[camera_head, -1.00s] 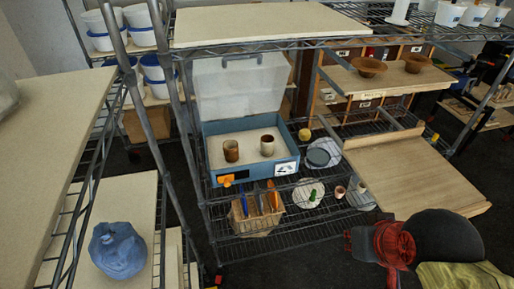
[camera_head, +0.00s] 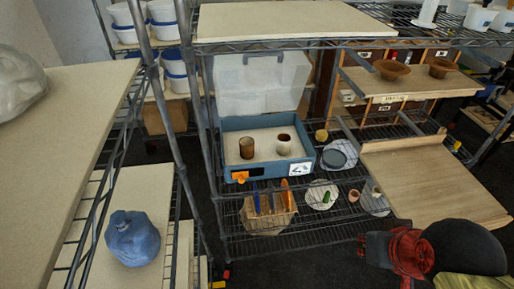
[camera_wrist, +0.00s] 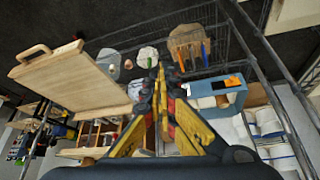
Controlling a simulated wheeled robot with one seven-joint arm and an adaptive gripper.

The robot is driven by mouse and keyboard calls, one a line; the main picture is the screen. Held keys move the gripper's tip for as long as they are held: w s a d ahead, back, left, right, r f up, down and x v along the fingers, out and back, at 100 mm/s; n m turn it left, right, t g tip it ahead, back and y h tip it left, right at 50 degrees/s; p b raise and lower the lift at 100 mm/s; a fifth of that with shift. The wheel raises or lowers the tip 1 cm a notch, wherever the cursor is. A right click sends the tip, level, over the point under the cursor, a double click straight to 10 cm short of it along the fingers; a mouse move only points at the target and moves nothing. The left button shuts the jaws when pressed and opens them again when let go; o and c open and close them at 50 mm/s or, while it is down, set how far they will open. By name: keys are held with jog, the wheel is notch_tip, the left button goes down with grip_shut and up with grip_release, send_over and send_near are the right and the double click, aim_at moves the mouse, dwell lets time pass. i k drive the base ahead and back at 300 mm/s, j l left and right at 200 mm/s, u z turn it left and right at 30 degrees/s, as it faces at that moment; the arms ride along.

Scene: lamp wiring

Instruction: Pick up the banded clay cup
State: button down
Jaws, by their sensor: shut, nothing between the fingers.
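Two small cups stand upright in the open blue box (camera_head: 226,131) on the wire shelf. The left cup (camera_head: 246,148) is brown. The right cup (camera_head: 283,144) is pale with a darker brown rim and lower part. The picture is too small to tell surely which one is the banded clay cup. My gripper shows at the lower right of the head view (camera_head: 372,246), well away from the box. In the wrist view, my gripper (camera_wrist: 163,82) is shut and empty. The blue box (camera_wrist: 220,88) shows there beyond the fingers, to the right.
The box's clear lid (camera_head: 262,85) stands raised behind the cups. A beige shelf board (camera_head: 285,22) lies above. A wooden board (camera_head: 435,180) sits to the right, near my arm. Shelf posts rise left of the box.

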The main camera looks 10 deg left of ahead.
aim_at(246, 143)
jog(key=i+l+u, duration=0.55)
jog(key=i, duration=0.25)
